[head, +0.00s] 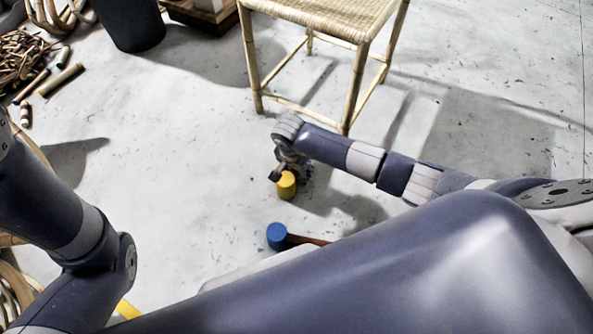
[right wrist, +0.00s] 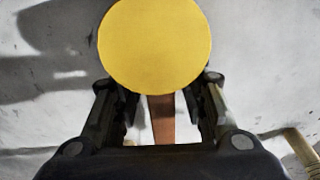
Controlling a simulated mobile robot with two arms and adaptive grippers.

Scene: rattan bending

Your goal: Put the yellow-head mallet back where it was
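The yellow-head mallet (head: 286,187) is at my right gripper (head: 285,170) in the head view, low over or on the floor; I cannot tell if it touches.
A blue-head mallet (head: 277,235) lies nearer my body, its handle partly hidden by it. A woven-seat stool (head: 356,88) stands behind my right gripper. A dark bucket (head: 130,22) and rattan pieces (head: 25,62) are at the upper left. The floor left of the mallets is clear.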

